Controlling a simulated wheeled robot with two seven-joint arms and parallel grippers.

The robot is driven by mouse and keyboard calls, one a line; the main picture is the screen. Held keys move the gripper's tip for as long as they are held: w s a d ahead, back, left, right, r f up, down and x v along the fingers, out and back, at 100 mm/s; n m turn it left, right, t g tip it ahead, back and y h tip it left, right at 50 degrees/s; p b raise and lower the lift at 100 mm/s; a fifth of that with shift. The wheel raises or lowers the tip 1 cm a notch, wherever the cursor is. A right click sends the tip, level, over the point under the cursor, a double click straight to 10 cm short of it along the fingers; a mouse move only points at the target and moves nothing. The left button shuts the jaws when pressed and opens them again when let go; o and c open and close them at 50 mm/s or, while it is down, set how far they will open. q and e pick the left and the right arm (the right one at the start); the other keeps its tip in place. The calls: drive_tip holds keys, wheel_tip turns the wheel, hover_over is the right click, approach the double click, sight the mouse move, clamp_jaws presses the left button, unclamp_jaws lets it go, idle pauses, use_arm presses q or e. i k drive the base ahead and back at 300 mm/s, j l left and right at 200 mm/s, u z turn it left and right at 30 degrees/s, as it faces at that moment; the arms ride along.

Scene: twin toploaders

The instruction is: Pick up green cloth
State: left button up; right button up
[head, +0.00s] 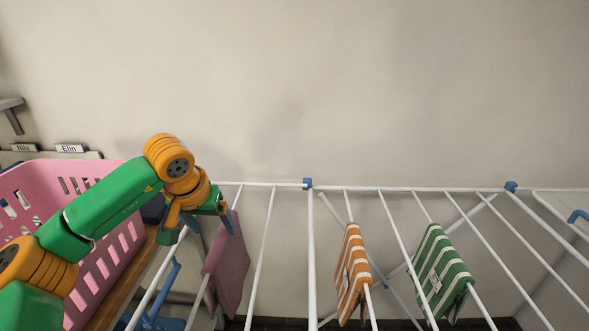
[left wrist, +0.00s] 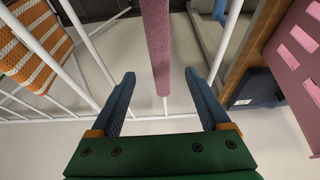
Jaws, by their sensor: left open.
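The green cloth (head: 440,275), with white stripes and a small pale label, hangs folded over a rod of the white drying rack at the right in the head view. It does not show in the left wrist view. My left gripper (head: 212,224) is far to its left, above the rack's left end. Its blue fingers are open with a clear gap. In the left wrist view the mauve cloth (left wrist: 156,45) hangs edge-on between the lines of the two fingers (left wrist: 160,82), seemingly not touched. My right gripper is not in view.
An orange striped cloth (head: 354,272) hangs between the mauve cloth and the green cloth. A pink basket (head: 105,262) stands at the left, with name labels "Nils" (head: 23,147) and "Elin" (head: 69,148) behind it. White rack rods (head: 311,250) cross the lower area. The wall behind is bare.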

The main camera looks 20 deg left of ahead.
sight(443, 276)
drive_tip(key=k, duration=1)
